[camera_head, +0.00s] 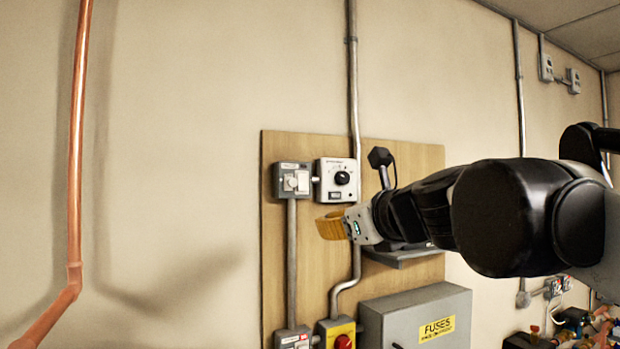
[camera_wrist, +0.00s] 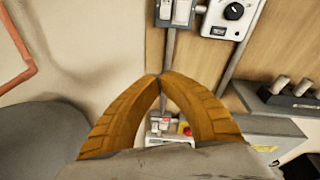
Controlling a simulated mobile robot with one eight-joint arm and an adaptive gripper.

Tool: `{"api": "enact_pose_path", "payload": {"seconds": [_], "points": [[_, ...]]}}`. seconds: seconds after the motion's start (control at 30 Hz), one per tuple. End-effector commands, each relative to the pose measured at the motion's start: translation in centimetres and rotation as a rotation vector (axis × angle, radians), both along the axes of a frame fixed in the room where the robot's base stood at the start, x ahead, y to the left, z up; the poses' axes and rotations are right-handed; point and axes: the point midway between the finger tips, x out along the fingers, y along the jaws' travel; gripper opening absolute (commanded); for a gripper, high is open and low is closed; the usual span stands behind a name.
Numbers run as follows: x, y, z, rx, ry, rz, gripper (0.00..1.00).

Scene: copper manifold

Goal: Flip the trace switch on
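My gripper (camera_head: 332,225) has orange fingers in front of the wooden board, below a grey switch box and a white dial box in the head view. In the wrist view its fingertips (camera_wrist: 160,76) meet, with nothing held between them. The upper grey switch box (camera_head: 293,181) has a round light knob; it also shows at the top of the wrist view (camera_wrist: 175,12). I cannot read which is the trace switch.
The white box with a black dial (camera_head: 338,180) adjoins the upper switch box. A yellow box with a red knob (camera_head: 338,334) and a grey fuse box (camera_head: 418,318) sit low on the board (camera_head: 415,160). A copper pipe (camera_head: 78,150) runs at left; the wall between is bare.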

Motion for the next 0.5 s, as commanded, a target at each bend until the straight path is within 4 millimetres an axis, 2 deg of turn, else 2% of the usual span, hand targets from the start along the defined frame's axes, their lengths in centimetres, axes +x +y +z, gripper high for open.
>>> {"api": "enact_pose_path", "payload": {"seconds": [0.03,0.1,0.2,0.5], "points": [[0.5,-0.1,2.7,0.07,0.013,-0.019,0.0],[1.0,-0.2,4.6,0.157,0.029,-0.042,0.0],[1.4,-0.4,6.1,0.236,0.045,-0.063,0.0],[1.5,-0.5,6.5,0.274,0.053,-0.072,0.0]]}}
